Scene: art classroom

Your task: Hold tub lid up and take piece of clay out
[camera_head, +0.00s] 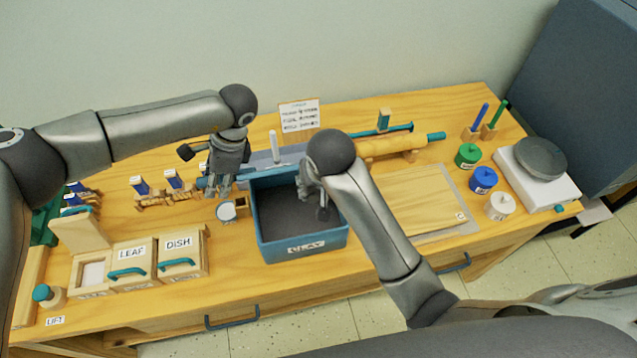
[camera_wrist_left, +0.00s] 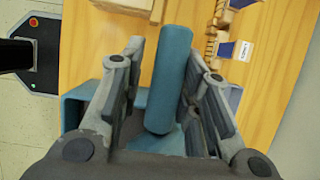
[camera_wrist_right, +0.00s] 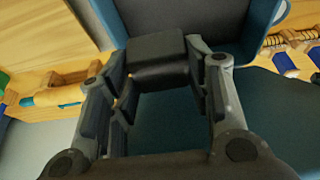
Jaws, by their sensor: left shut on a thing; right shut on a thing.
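The blue tub labelled CLAY (camera_head: 303,250) stands open at the middle of the table, its interior dark. Its lid (camera_head: 262,171) is raised at the back edge. My left gripper (camera_head: 230,174) is at the back left of the tub, shut on the lid's blue handle bar (camera_wrist_left: 170,75), which shows between its fingers in the left wrist view. My right gripper (camera_head: 318,204) is over the tub's right part. In the right wrist view it is shut on a dark block of clay (camera_wrist_right: 157,58). My right arm hides part of the tub's right side.
Wooden LEAF (camera_head: 132,252) and DISH (camera_head: 181,248) boxes stand left of the tub. A small round container (camera_head: 227,211) is close to its left wall. A board (camera_head: 424,202) lies right, with a rolling pin (camera_head: 388,147) behind. Coloured jars and a scale (camera_head: 545,180) stand far right.

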